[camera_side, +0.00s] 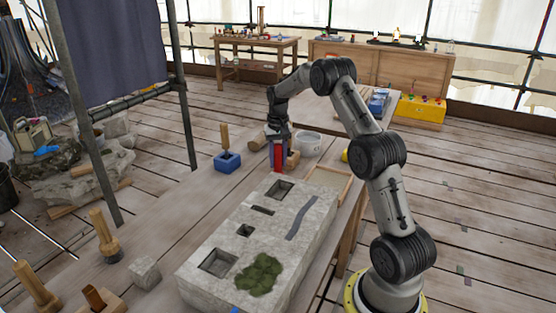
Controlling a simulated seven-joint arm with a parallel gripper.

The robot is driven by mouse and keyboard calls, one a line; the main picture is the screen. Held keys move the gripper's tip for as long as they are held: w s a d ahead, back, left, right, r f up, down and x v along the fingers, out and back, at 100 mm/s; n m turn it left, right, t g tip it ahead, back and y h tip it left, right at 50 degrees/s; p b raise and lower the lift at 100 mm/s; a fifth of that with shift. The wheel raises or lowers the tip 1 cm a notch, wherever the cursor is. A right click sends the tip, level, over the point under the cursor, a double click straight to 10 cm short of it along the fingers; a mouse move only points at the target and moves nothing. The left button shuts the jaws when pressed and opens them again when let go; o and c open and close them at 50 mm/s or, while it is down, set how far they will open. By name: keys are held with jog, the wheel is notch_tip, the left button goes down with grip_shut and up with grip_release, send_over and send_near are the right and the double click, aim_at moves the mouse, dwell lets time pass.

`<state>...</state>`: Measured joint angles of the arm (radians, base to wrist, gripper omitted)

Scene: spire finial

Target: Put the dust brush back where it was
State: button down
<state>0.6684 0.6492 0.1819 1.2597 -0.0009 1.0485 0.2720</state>
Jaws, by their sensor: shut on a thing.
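My gripper (278,139) points down over the far part of the workbench, beyond the stone block. It is shut on a narrow red object (278,157) with darker sides. The object is small and partly covered by the fingers; I cannot tell whether it is the dust brush or whether its lower end touches the bench. A wooden handle (225,137) stands upright in a blue block (227,162) to the left of my gripper. A wooden-handled tool with a dark lower end (105,237) stands at the near left; it may be a brush.
The pale stone block (225,234) with square recesses and a green mossy patch (259,274) fills the bench's middle. A white bucket (308,145) and wooden pieces (292,160) crowd my gripper. A small stone cube (145,272) stands at the near left.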

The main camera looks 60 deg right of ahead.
jog(key=shift+f, duration=0.1)
jog(key=c, duration=0.5)
grip_release()
